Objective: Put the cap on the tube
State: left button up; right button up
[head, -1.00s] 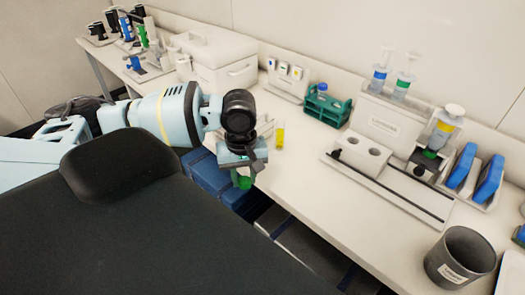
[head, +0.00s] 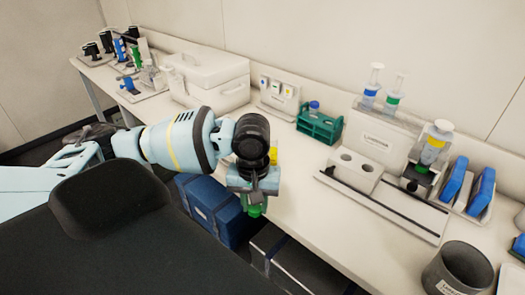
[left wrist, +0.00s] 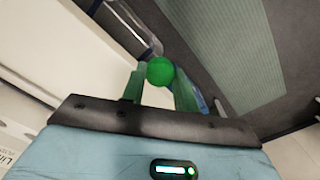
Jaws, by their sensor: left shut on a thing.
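My left gripper (head: 256,203) is shut on a round green cap, seen between its fingers in the left wrist view (left wrist: 160,71). In the head view the gripper hangs in front of the bench's front edge, and the green there is small and partly hidden by it. A tube with yellow contents (head: 273,153) shows just behind the gripper, mostly hidden by it. A clear object (left wrist: 138,32) stands by the white bench edge in the left wrist view; I cannot tell if it is the tube. My right gripper is not in view.
A green rack (head: 320,126) with a blue-capped vial, a white holder block (head: 355,167) and a grey bin (head: 458,272) stand on the white bench (head: 290,165). A white box (head: 207,80) is at the back. A blue box (head: 215,212) is below the bench.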

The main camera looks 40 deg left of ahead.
pick_arm(q)
jog(key=w+d+r+m, duration=0.2)
jog(key=d+m, duration=0.4)
jog(key=d, duration=0.2)
jog(key=shift+r, duration=0.15)
